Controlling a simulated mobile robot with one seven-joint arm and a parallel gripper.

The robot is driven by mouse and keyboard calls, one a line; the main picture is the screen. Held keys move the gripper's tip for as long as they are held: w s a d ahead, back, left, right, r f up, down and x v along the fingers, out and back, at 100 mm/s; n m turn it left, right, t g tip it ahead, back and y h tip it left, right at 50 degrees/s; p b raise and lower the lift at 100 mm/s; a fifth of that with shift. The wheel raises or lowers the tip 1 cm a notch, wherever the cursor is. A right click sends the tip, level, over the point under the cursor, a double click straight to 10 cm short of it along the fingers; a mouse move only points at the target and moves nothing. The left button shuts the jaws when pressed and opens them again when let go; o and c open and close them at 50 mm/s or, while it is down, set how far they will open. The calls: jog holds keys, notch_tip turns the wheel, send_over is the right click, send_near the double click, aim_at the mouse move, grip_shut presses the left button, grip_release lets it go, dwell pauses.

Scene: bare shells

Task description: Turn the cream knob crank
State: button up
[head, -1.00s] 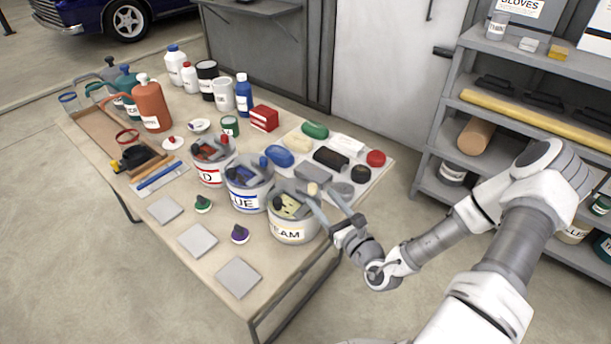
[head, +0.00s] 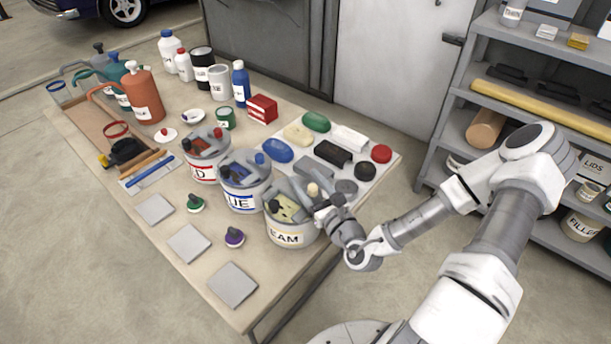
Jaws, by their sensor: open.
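The cream can (head: 284,235), with a label partly reading "EAM", stands at the near right edge of the table. A crank with a cream knob (head: 313,189) sits on its top, and a dark knob shows at the top's left side. My gripper (head: 315,198) is open at the right of the can's top, its fingers close by the cream knob. I cannot tell whether they touch it or stand on both sides of it. My wrist hides part of the can's right side.
The blue can (head: 240,203) and red can (head: 203,168) stand in a row to the left. Grey square tiles (head: 232,285) lie in front. A shelf unit (head: 460,110) stands at right.

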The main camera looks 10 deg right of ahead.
jog(key=shift+w+a, duration=0.1)
jog(key=shift+w, duration=0.15)
grip_shut()
dwell(0.3)
